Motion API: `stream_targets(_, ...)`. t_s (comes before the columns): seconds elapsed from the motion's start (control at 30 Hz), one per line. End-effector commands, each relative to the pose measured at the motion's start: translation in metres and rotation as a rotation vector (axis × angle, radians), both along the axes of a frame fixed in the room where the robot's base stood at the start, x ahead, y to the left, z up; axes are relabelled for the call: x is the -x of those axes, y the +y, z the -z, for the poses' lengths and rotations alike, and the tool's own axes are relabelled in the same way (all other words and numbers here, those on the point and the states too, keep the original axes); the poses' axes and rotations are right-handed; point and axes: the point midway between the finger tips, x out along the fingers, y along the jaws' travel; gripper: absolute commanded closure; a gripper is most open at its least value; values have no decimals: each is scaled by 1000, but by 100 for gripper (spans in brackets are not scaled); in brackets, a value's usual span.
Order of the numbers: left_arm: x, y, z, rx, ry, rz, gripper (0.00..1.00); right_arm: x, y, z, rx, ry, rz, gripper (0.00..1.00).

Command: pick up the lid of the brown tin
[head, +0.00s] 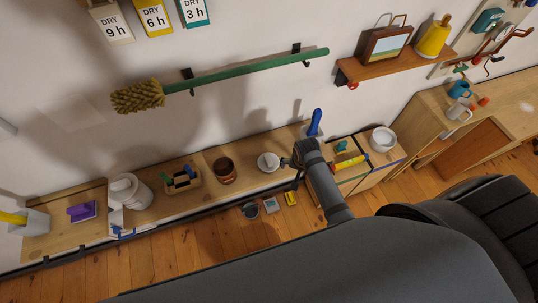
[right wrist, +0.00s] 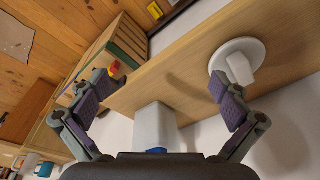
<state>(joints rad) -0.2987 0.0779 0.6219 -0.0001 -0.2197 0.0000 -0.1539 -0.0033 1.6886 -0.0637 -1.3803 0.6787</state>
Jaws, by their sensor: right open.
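A brown tin (head: 224,170) stands on the wooden shelf in the head view. It looks open at the top, with a brown inside. Just right of it lies a round white lid-like disc (head: 268,162). In the right wrist view a white disc with a raised knob (right wrist: 238,62) lies by the right-hand fingertip, seemingly the same thing. My right gripper (head: 291,161) is just right of this disc. Its fingers (right wrist: 160,86) are spread and empty, and I cannot tell whether one touches the disc. The tin is not in the wrist view. My left gripper is not in view.
A white block-like holder (right wrist: 155,127) stands below the fingers in the wrist view. A blue handle (head: 315,122) rises behind my gripper. A wooden caddy (head: 182,181) and white pot (head: 130,192) stand left of the tin. A green pole (head: 250,70) hangs above.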

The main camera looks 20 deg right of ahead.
Motion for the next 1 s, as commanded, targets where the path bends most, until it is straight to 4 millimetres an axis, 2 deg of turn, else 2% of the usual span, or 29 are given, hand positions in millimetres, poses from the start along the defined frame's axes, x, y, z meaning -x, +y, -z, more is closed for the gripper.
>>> stream_targets(0.03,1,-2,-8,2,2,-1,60,-12,7,-11,-20,7,78,0)
stream_targets(0.4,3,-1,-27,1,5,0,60,-90,64,-46,-118,97,700,0)
stream_targets(0.57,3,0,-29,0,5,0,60,-105,80,-57,-123,119,847,0)
stream_targets(0.77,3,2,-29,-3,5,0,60,-106,81,-51,-122,122,865,0)
stream_targets(0.9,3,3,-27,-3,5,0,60,-105,81,-31,-122,123,864,0)
stream_targets(1.0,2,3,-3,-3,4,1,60,-106,81,-6,-124,121,864,0)
